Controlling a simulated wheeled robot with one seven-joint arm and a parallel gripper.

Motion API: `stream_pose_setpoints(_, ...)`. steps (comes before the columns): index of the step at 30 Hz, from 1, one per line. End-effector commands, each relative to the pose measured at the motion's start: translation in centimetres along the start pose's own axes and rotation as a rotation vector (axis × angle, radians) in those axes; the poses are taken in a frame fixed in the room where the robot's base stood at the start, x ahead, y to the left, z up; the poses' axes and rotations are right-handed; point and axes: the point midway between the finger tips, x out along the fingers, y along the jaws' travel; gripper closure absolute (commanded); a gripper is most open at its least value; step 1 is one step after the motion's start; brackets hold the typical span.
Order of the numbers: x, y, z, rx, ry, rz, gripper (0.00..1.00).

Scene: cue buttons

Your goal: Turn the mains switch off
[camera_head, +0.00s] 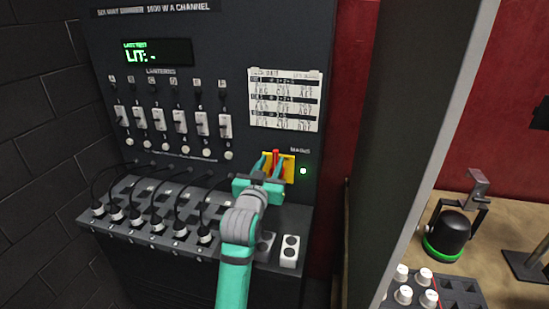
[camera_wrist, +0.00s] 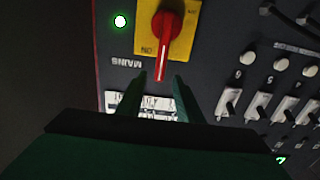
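The mains switch is a red handle (camera_head: 276,154) on a yellow plate (camera_head: 290,170) at the lower right of the dark panel. In the wrist view, which sees the panel upside down, the red handle (camera_wrist: 162,45) lies on the yellow plate (camera_wrist: 187,42) beside the letters ON. The handle stands upright in the head view. My gripper (camera_head: 268,166) is at the switch, its two fingers apart. In the wrist view the handle's tip lines up with the gap between the fingertips (camera_wrist: 161,76), with no contact visible. Exact depth is unclear.
A green lamp (camera_head: 303,171) glows beside the switch. A paper chart (camera_head: 286,98) hangs above it. Several faders (camera_head: 180,121) and plugged cables (camera_head: 160,205) are to the left. A grey partition (camera_head: 415,130) stands to the right.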

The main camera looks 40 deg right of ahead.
Motion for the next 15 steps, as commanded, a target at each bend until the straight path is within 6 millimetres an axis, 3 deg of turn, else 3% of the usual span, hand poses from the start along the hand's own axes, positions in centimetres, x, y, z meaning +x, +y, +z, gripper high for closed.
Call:
stream_pose_setpoints(7,3.2,0.2,0.0,0.000,0.000,0.002,0.67)
stream_pose_setpoints(15,3.9,0.2,0.0,-0.001,0.001,0.001,0.67)
